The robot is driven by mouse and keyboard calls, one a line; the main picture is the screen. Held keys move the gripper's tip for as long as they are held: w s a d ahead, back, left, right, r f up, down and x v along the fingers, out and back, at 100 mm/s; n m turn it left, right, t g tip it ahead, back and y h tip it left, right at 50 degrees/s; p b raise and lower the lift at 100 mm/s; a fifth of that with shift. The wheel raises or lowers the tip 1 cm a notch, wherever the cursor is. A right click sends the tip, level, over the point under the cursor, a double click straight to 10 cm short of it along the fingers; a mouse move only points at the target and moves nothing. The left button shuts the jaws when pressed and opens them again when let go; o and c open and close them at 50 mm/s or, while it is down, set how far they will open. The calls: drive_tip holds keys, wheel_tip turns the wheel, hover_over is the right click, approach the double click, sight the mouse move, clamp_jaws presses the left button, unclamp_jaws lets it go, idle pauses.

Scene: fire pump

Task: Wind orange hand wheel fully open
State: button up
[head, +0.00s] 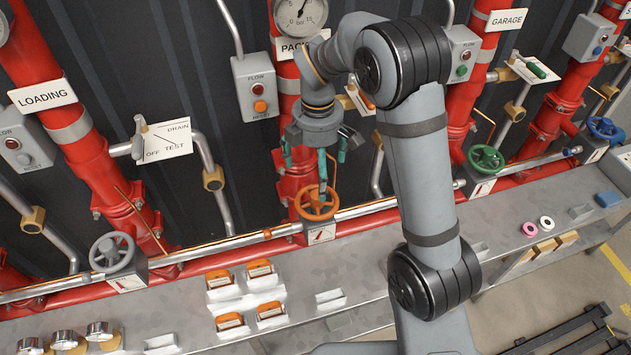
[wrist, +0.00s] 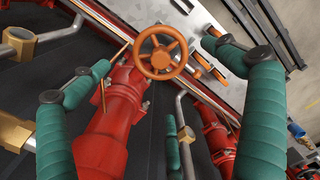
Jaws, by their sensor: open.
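The orange hand wheel (head: 316,202) sits on the red PACK pipe, above a small white plate with a red mark, in the middle of the head view. In the wrist view the orange wheel (wrist: 160,52) shows its spokes and hub, near the top centre. My gripper (head: 318,165) is just above the wheel in the head view, with green fingers pointing down. In the wrist view my gripper (wrist: 150,75) has its green fingers spread wide, on either side of the wheel, with nothing between them touching it. I cannot tell the exact gap to the wheel.
A grey wheel (head: 112,253) is at left, a green wheel (head: 485,160) and a blue wheel (head: 606,130) at right. Pipes and a flow box (head: 260,86) stand behind. The bench (head: 370,292) in front carries orange-topped blocks and gauges.

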sight(317, 193)
wheel_tip(317, 193, down, 10)
drive_tip(key=shift+a+r+p, duration=0.1)
drive_tip(key=shift+r+p, duration=0.15)
drive_tip(key=shift+p, duration=0.3)
drive_tip(key=c, duration=0.3)
drive_tip(key=c, duration=0.8)
drive_tip(key=n, duration=0.2)
drive_tip(key=n+p, duration=0.1)
drive_tip(key=shift+r+n, duration=0.2)
drive_tip(key=shift+n, duration=0.2)
drive_tip(key=n+p, duration=0.1)
drive_tip(key=n, duration=0.2)
drive_tip(key=shift+f+n, duration=0.15)
drive_tip(key=shift+n, duration=0.45)
